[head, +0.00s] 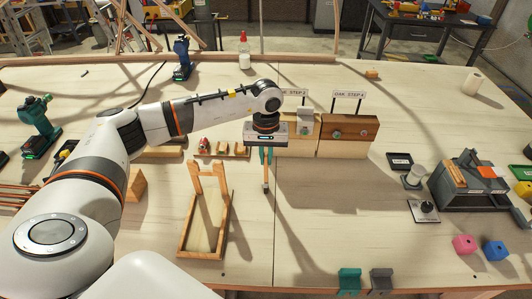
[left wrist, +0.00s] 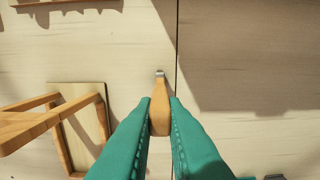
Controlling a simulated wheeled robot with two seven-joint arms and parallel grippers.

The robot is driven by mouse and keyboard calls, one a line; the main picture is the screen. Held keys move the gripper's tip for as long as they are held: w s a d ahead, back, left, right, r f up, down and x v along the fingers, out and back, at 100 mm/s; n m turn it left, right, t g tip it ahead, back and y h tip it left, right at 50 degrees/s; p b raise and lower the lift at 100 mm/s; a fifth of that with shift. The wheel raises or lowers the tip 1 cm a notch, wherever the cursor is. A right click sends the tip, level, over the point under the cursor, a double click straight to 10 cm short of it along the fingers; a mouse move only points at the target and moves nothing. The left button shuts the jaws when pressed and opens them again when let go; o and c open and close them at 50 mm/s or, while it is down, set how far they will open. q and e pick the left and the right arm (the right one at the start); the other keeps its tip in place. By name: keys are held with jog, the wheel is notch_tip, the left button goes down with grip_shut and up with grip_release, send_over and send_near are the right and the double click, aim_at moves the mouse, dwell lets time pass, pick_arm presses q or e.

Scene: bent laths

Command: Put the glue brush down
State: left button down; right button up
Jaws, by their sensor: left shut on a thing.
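My left gripper (head: 266,156), with teal fingers, is over the middle of the table, right of the wooden frame. It is shut on the glue brush (head: 266,178), which hangs below the fingers. In the left wrist view the brush (left wrist: 160,108) shows as a wooden handle between the teal fingers, with a small metallic end pointing away. I cannot tell whether its lower end touches the table (head: 320,235). My right gripper is not in view.
A wooden frame (head: 183,240) stands left of the gripper. Wooden blocks (head: 348,135) with signs stand behind it. Small teal (head: 349,280) and grey (head: 381,280) brackets sit at the front edge. A grey machine (head: 470,185) stands right.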

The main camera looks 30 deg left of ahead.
pick_arm(q)
jog(key=shift+f, duration=0.2)
jog(key=c, duration=1.7)
grip_release()
jog(key=shift+r, duration=0.1)
jog(key=shift+o, duration=1.1)
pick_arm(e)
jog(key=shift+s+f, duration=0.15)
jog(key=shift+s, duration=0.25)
